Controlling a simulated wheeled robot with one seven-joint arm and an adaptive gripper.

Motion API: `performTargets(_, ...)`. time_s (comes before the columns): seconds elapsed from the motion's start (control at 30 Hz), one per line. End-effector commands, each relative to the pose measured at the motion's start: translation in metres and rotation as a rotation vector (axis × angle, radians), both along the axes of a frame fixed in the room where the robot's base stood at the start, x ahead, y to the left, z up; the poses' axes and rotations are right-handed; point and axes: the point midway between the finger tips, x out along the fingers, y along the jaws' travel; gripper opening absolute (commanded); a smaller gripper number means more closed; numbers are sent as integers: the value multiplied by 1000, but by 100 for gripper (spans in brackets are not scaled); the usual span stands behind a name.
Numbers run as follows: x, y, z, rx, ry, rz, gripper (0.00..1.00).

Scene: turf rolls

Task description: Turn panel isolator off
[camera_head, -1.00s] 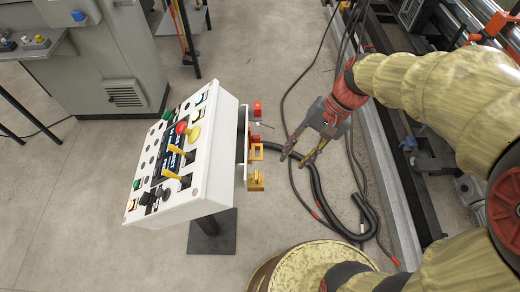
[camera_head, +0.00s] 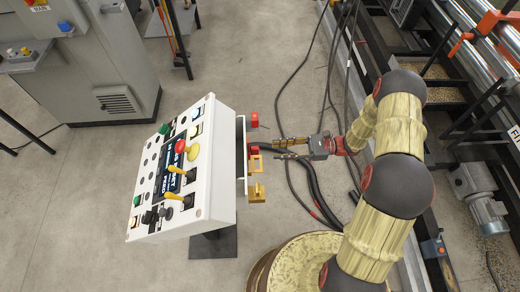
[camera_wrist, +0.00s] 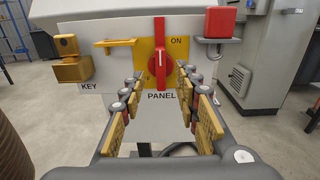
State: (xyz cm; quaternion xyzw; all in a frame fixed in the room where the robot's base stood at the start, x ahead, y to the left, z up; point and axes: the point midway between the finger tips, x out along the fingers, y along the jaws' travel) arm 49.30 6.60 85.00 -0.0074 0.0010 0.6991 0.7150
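The panel isolator is a red rotary handle (camera_wrist: 159,66) on a yellow plate (camera_wrist: 173,27) marked ON at the upper right, with PANEL printed below. The handle stands upright in the wrist view. In the head view the isolator (camera_head: 254,150) shows edge-on as red on the right side of the white console. My gripper (camera_wrist: 160,84) is open and empty, its fingers on either side of the handle's lower part in the wrist view. In the head view my gripper (camera_head: 277,149) points left at the isolator, with a small gap between.
A red box (camera_wrist: 219,21) sits right of the isolator; a yellow bracket (camera_wrist: 117,44) and a yellow key block (camera_wrist: 71,64) sit left. The white console (camera_head: 216,193) carries several knobs and levers. Black cables (camera_head: 312,180) lie on the floor below my arm.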

Motion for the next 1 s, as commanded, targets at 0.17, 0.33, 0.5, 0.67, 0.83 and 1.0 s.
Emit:
performTargets(0.17,1,10,-4,15,12,-12,32)
performTargets(0.33,2,36,-4,13,10,-9,32)
performTargets(0.5,2,61,-4,13,10,-10,32)
performTargets(0.67,3,74,-4,12,10,-12,32)
performTargets(0.83,3,77,-4,12,10,-13,32)
performTargets(1.0,3,77,-4,12,10,-13,31)
